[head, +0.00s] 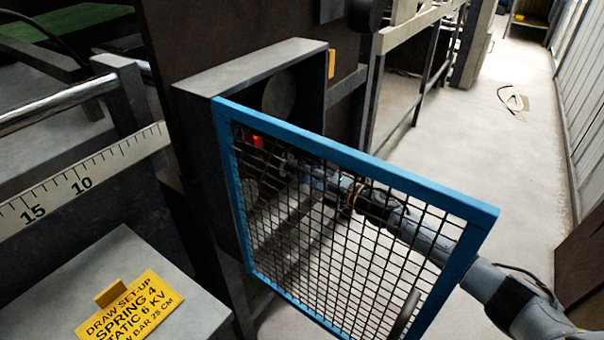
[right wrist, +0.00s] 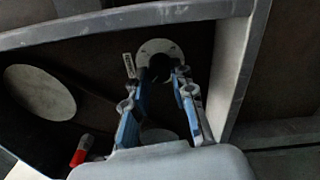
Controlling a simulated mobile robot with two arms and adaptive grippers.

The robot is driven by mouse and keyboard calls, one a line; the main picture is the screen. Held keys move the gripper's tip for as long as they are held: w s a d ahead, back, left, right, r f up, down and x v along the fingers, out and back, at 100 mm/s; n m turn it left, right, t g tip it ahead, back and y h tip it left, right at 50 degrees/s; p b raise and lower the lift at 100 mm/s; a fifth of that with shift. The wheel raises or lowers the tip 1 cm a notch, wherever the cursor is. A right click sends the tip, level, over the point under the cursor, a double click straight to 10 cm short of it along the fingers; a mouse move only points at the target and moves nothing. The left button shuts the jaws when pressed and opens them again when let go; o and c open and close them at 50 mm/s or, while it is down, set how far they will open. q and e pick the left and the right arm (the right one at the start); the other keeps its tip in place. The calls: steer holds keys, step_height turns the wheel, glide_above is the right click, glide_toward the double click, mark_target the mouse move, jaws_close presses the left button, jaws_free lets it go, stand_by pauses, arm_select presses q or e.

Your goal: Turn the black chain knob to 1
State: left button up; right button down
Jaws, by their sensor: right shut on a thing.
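The black chain knob (right wrist: 159,70) sits on a round pale dial plate (right wrist: 160,47) on the dark back wall of the housing, in the right wrist view. My right gripper (right wrist: 161,76) reaches into the housing, its blue-and-grey fingers shut on the knob from both sides. The dial's marks and the knob's pointer are too small and dark to read. In the head view my right gripper (head: 292,164) shows behind the mesh of a blue-framed guard door (head: 350,155), and the knob cannot be made out there. My left gripper is not in view.
The guard door stands open from the grey housing (head: 250,65). A red-tipped handle (right wrist: 82,150) and a pale disc (right wrist: 40,92) are inside the housing. A yellow set-up card (head: 130,308) lies at the lower left. Open floor (head: 500,160) runs along the right.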

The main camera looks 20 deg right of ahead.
steer(key=shift+f, duration=0.1)
stand_by(0.4)
steer(key=c, duration=1.1)
jaws_free()
steer(key=v, duration=1.2)
